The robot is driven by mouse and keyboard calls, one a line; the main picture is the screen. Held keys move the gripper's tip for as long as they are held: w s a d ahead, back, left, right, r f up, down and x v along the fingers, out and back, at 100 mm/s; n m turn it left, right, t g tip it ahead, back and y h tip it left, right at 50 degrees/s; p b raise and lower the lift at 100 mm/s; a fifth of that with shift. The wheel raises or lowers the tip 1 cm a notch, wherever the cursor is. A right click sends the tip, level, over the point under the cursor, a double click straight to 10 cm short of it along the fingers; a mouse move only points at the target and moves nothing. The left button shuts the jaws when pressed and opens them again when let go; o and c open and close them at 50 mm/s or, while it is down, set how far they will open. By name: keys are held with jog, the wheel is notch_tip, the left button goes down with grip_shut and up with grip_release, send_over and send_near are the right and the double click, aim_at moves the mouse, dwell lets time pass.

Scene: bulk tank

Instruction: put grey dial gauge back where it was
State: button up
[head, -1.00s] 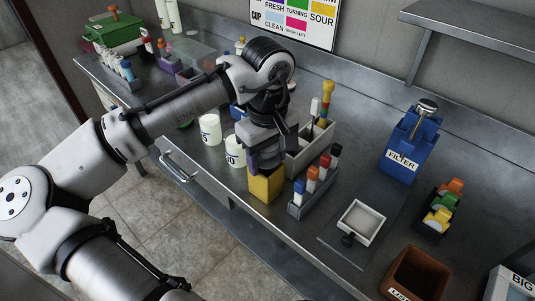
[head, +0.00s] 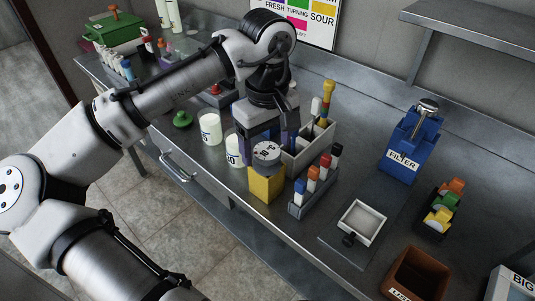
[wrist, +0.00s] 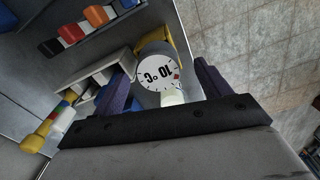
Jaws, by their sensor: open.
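The grey dial gauge (head: 266,152), with a white face, sits upright in the top of a yellow block holder (head: 265,184) near the bench's front edge. In the wrist view the gauge face (wrist: 158,72) reads "10 °C" upside down, and part of the yellow holder (wrist: 178,48) shows behind it. My gripper (head: 266,132) is open and empty, just behind and above the gauge. In the wrist view its two purple fingers (wrist: 163,88) lie on either side of the gauge's picture, apart from it.
Two white cups (head: 210,129) stand left of the holder. A grey divided box (head: 313,148) and a rack of colour-capped bottles (head: 312,190) stand close on the right. A white tray (head: 361,222) and blue filter unit (head: 408,145) are farther right.

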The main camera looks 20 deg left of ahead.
notch_tip(320, 180, up, 9)
jog(key=shift+w+b, duration=0.15)
jog(key=shift+b, duration=0.2)
